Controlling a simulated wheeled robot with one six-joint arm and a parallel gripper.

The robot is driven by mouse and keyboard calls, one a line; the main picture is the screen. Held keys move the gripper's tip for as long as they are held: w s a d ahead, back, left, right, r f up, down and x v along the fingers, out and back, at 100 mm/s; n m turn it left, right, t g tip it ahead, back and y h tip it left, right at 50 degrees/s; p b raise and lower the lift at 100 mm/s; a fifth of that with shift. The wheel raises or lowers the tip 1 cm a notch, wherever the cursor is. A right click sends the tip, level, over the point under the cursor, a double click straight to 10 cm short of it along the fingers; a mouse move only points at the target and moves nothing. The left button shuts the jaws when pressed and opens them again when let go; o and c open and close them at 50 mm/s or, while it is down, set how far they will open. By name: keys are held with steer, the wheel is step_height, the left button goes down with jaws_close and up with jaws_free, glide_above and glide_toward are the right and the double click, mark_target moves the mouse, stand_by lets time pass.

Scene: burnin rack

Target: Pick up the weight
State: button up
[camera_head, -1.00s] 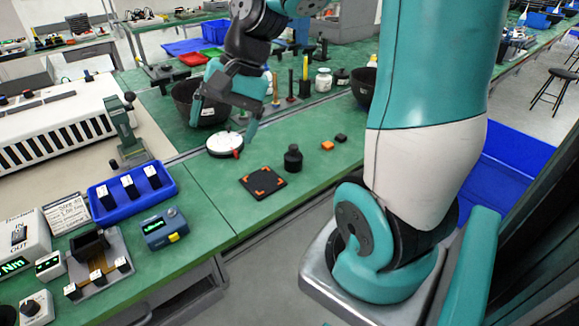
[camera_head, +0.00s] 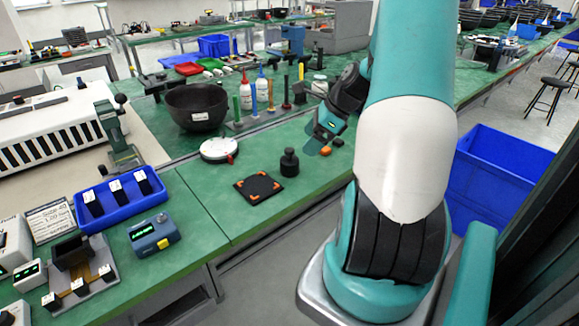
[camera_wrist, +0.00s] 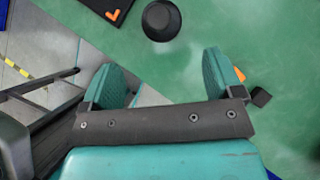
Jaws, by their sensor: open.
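The weight (camera_head: 289,162) is a black knobbed cylinder standing upright on the green bench, just right of a black square pad with orange corner marks (camera_head: 259,188). In the wrist view the weight (camera_wrist: 161,19) shows at the top, seen from above, beyond the gap between my fingertips. My gripper (camera_head: 315,147) is to the right of the weight and apart from it in the head view. In the wrist view my gripper (camera_wrist: 165,72) has its two teal fingers spread with nothing between them.
A white round dial (camera_head: 218,149) lies left of the weight, with a dark bowl (camera_head: 196,107) behind. Small orange and black blocks (camera_head: 338,142) sit close to my gripper. Bottles and upright tools stand behind.

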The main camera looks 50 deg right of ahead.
mark_target(292, 158)
steer(key=x, duration=0.9)
steer(key=shift+w+f, duration=0.15)
steer(key=shift+w, duration=0.05)
steer(key=shift+c, duration=0.5)
steer(key=c, duration=1.4)
steer(key=shift+c, duration=0.3)
steer(key=shift+r, duration=0.25)
